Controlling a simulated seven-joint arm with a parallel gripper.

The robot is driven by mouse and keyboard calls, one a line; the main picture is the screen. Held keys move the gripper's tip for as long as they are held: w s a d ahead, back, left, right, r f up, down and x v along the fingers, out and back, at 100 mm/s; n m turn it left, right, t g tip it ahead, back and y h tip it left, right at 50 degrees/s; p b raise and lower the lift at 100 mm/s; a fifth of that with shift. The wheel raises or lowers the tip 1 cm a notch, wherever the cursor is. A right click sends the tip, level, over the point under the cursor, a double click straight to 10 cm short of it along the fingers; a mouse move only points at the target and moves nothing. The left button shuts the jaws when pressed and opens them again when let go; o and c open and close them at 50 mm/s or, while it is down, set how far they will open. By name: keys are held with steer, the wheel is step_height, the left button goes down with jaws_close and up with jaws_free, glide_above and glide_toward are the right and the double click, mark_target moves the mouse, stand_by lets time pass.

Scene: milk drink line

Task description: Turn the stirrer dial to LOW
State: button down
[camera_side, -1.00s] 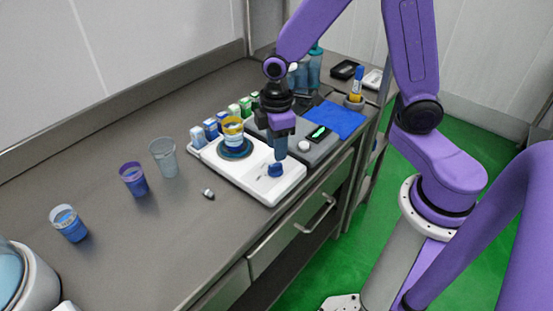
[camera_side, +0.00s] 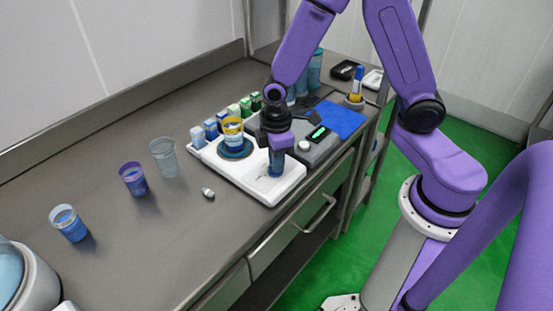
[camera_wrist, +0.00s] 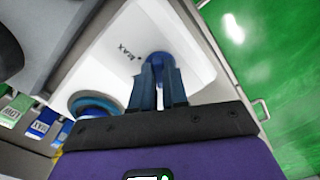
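The stirrer (camera_side: 230,172) is a white flat unit on the steel bench. Its blue dial (camera_wrist: 158,58) is at the end near the bench's front edge; a "MAX" mark shows beside it in the wrist view. My gripper (camera_side: 276,173) points down at the dial and mostly hides it in the side view. In the wrist view my two blue fingers (camera_wrist: 160,72) stand apart with a gap, their tips at the dial. I cannot tell whether they press on it. A yellow-rimmed cup (camera_side: 233,130) stands on the stirrer's round blue plate (camera_side: 238,154).
A grey scale (camera_side: 318,150) with a green display stands right of the stirrer, beside a blue mat (camera_side: 337,118). Several small cartons (camera_side: 211,128) line up behind. Three cups, including a clear one (camera_side: 164,158), stand to the left. A small white-and-dark item (camera_side: 208,193) lies in front.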

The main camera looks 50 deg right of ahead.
steer(key=shift+m, duration=0.4)
steer(key=m, duration=0.4)
steer(key=shift+m, duration=0.3)
steer(key=m, duration=0.6)
steer(key=shift+s+a, duration=0.1)
steer(key=shift+m, duration=0.3)
steer(key=c, duration=1.1)
jaws_free()
steer(key=shift+c, duration=0.2)
steer(key=shift+r, duration=0.1)
step_height(320, 180, up, 17)
steer(key=shift+r, duration=0.15)
